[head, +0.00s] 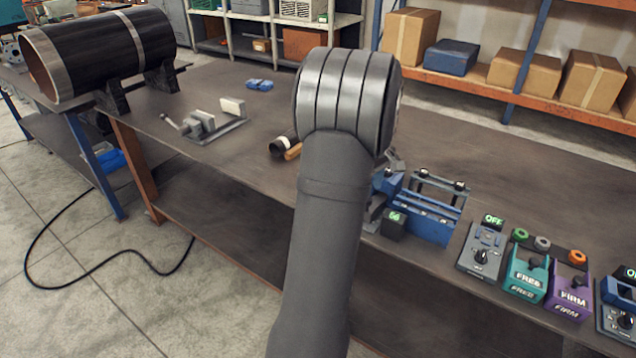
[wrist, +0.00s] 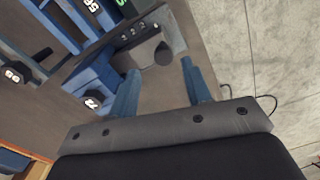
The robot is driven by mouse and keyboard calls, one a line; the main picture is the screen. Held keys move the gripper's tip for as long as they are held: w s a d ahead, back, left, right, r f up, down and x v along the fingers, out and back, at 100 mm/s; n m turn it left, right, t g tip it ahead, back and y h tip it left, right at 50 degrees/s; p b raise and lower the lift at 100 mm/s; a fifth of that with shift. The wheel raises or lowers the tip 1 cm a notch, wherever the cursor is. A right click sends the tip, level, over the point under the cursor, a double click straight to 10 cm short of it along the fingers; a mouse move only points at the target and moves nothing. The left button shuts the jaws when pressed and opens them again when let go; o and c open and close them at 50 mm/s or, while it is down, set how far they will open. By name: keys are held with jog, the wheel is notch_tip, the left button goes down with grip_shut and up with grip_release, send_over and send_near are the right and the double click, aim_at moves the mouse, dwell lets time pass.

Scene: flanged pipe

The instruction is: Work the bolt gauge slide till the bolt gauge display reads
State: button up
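A blue device with rails and a crossbar (head: 430,212) stands at the bench's front edge in the head view. A small dark box with a green-lit number (head: 393,222) sits at its left end; I cannot tell for sure that this is the bolt gauge and its display, and the number is too small to read surely. My gripper (wrist: 162,88) shows in the wrist view with its two blue fingers wide apart and nothing held. Beyond the fingers is a grey panel with a dark knob (wrist: 163,53). My arm hides the gripper in the head view.
A grey box with an OFF display (head: 480,250), a teal FREE box (head: 527,273) and a purple FIRM box (head: 568,290) stand to the right. A small vise (head: 205,125) and a large black pipe (head: 100,52) are left. The bench's back right is clear.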

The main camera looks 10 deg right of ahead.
notch_tip(320, 180, up, 14)
jog(key=w+a+f+n+h, duration=0.1)
jog(key=a+f+n+h, duration=1.1)
jog(key=a+h, duration=0.1)
jog(key=shift+a, duration=0.75)
jog(key=shift+f, duration=0.1)
jog(key=x, duration=0.5)
jog(key=s+x, duration=0.1)
jog(key=x, duration=0.9)
jog(key=shift+s+d+f, duration=0.15)
jog(key=shift+s+d, duration=0.05)
jog(key=shift+d, duration=0.1)
jog(key=shift+h, duration=0.3)
